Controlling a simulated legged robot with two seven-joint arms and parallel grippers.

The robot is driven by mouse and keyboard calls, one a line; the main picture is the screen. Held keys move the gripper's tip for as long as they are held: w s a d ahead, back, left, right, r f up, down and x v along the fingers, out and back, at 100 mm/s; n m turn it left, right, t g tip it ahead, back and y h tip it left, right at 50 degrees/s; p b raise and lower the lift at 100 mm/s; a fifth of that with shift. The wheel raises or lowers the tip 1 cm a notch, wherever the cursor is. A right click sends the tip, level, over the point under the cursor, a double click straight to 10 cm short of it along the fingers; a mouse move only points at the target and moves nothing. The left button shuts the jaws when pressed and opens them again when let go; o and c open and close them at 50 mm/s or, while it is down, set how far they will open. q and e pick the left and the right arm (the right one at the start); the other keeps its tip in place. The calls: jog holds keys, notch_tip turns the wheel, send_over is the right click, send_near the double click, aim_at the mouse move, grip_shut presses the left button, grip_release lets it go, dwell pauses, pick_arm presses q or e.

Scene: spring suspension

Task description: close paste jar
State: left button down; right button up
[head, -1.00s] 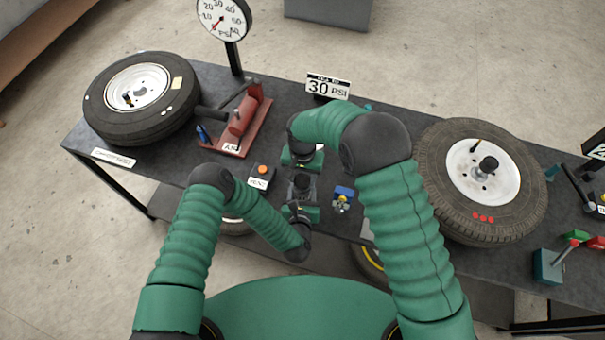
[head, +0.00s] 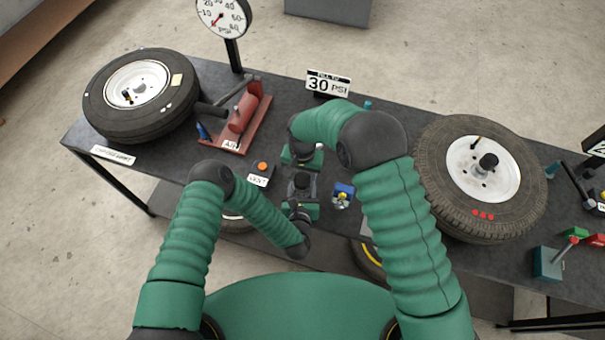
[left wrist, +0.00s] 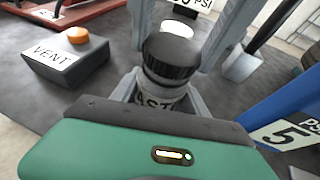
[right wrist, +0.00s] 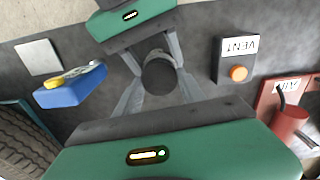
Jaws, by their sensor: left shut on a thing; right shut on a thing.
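The paste jar (left wrist: 158,97) stands upright on the dark bench with its label partly hidden. Its ribbed black lid (left wrist: 170,58) is on top of it; I cannot tell how tightly it is seated. In the head view the lid (head: 302,181) shows small between my two grippers. My left gripper (head: 301,196) is on the near side, shut on the jar body low down. My right gripper (head: 302,167) comes from the far side, shut on the lid, which shows from above between its fingers in the right wrist view (right wrist: 158,76).
A vent box (head: 259,173) with an orange button is left of the jar. A small blue block (head: 343,190) with a yellow part is to its right. A red air pump (head: 241,115) and tyres (head: 137,97) (head: 450,180) flank the area. A 30 PSI sign (head: 328,84) stands behind.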

jog(key=shift+f, duration=0.15)
jog(key=m, duration=0.9)
jog(key=shift+m, duration=0.4)
jog(key=o, duration=1.3)
jog(key=shift+r, duration=2.25)
jog(key=shift+c, duration=0.4)
